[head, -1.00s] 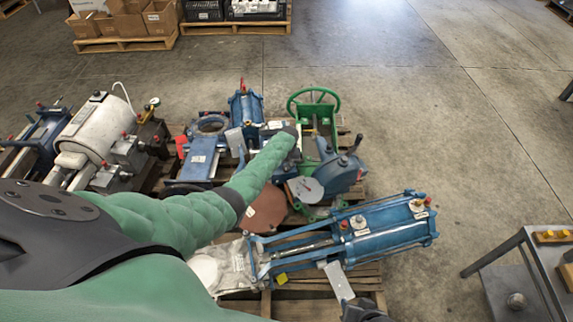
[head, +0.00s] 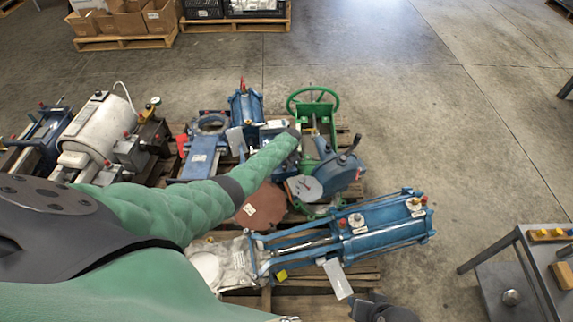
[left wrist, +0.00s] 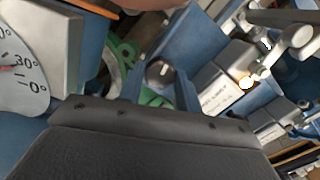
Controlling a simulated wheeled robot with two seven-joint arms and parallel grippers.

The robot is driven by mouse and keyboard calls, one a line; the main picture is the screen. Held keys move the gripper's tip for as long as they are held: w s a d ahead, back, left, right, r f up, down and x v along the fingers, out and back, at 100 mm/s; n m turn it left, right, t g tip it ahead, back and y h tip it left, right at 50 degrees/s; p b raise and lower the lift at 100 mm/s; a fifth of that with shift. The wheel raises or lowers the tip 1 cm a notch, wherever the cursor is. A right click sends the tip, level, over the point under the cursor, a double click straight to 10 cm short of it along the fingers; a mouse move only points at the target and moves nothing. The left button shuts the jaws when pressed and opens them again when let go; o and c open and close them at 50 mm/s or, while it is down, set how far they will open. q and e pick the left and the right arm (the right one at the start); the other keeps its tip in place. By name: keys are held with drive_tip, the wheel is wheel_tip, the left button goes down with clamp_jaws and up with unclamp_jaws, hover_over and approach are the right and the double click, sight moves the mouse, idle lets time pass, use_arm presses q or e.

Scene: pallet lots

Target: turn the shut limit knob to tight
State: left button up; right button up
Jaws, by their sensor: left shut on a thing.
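My left arm reaches in from the left in the head view, and my left gripper (head: 292,133) is at its far end, beside the blue gearbox (head: 340,172) of the green valve. A round white dial (head: 305,188) lies by the gearbox. In the left wrist view the dial (left wrist: 18,75) shows a red pointer near 30. What seems to be my right gripper (head: 382,308) is dark and cut off at the bottom edge.
A blue cylinder actuator (head: 385,228) lies in front on a pallet. The green handwheel (head: 314,103) stands behind the gearbox. Blue units (head: 198,158) and a white motor (head: 92,133) crowd the left. A metal table (head: 535,250) stands at right. The floor between is clear.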

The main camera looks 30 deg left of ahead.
use_arm(q)
drive_tip(key=m, duration=0.3)
drive_tip(key=shift+m, duration=0.4)
drive_tip(key=m, duration=0.2)
drive_tip(key=shift+m+t, duration=0.3)
drive_tip(key=m, duration=0.3)
drive_tip(key=shift+m, duration=0.3)
drive_tip(key=m, duration=0.2)
drive_tip(key=shift+s+m, duration=0.1)
drive_tip(key=shift+m, duration=0.3)
drive_tip(key=m, duration=0.3)
drive_tip(key=shift+m+t+b, duration=0.3)
drive_tip(key=shift+t+b, duration=0.1)
drive_tip(key=shift+m, duration=0.4)
drive_tip(key=shift+m+b, duration=0.35)
drive_tip(key=shift+m, duration=0.35)
drive_tip(key=shift+m+b, duration=0.3)
drive_tip(key=shift+m, duration=0.6)
use_arm(e)
drive_tip(key=s+x, duration=0.1)
drive_tip(key=x, duration=0.5)
drive_tip(key=shift+d+f+t, duration=0.2)
drive_tip(key=shift+f+t, duration=0.2)
drive_tip(key=shift+f, duration=0.1)
drive_tip(key=shift+w+f, duration=0.1)
